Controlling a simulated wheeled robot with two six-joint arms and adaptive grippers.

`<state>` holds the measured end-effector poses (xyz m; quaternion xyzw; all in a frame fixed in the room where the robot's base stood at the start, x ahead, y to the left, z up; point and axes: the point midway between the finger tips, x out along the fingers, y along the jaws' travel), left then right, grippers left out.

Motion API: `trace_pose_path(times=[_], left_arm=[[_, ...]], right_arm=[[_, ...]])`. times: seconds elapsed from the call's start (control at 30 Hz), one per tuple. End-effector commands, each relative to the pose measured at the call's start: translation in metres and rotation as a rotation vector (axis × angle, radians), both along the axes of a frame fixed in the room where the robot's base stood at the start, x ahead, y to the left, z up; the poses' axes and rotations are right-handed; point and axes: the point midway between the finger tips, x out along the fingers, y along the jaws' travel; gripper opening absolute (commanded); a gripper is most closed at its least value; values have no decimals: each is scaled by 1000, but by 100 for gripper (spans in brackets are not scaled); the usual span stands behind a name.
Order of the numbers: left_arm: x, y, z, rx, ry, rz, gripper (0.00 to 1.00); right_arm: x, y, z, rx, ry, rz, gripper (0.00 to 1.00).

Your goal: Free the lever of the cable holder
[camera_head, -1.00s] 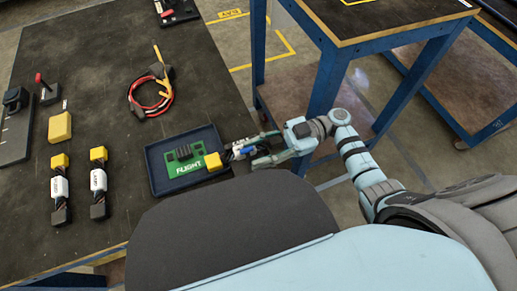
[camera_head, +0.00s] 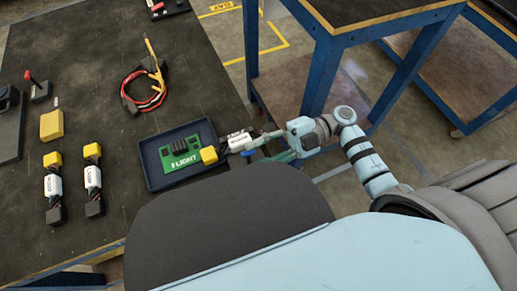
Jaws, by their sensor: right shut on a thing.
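A small red-topped lever (camera_head: 30,77) stands on a dark block (camera_head: 41,92) at the left of the table. I cannot tell for sure whether this is the cable holder's lever. My right gripper (camera_head: 246,147) is shut on a cable piece with a white label (camera_head: 238,141). The cable's yellow end (camera_head: 209,156) is over the right edge of a dark tray (camera_head: 152,174), by a green board marked FLIGHT (camera_head: 180,160). Contact between the yellow end and the board is unclear. My left gripper is out of view.
Two labelled cable pieces with yellow ends (camera_head: 54,187) (camera_head: 93,180) lie at the left front. A yellow block (camera_head: 52,125) lies behind them. Red and black leads (camera_head: 146,90) lie behind the tray. A blue-framed table (camera_head: 320,75) stands at the right. The table's middle is mostly bare.

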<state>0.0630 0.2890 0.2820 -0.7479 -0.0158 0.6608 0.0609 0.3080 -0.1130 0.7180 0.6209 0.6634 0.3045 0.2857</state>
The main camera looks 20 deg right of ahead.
Motion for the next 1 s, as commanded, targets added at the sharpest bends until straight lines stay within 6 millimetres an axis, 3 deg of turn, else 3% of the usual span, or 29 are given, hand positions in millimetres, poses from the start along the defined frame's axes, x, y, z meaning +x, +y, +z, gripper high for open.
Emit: trace_pose_path(times=[0.33,0.8,0.83,0.93,1.0], left_arm=[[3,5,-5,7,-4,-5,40],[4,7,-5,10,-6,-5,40],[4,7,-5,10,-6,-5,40],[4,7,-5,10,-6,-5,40],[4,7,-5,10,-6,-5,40]], right_arm=[[-4,-1,-3,1,-125,-7,9],[-5,-1,-3,2,-139,-5,9],[-5,-1,-3,2,-139,-5,40],[-5,-1,-2,4,-139,-5,56],[-6,-1,-2,4,-139,-4,57]])
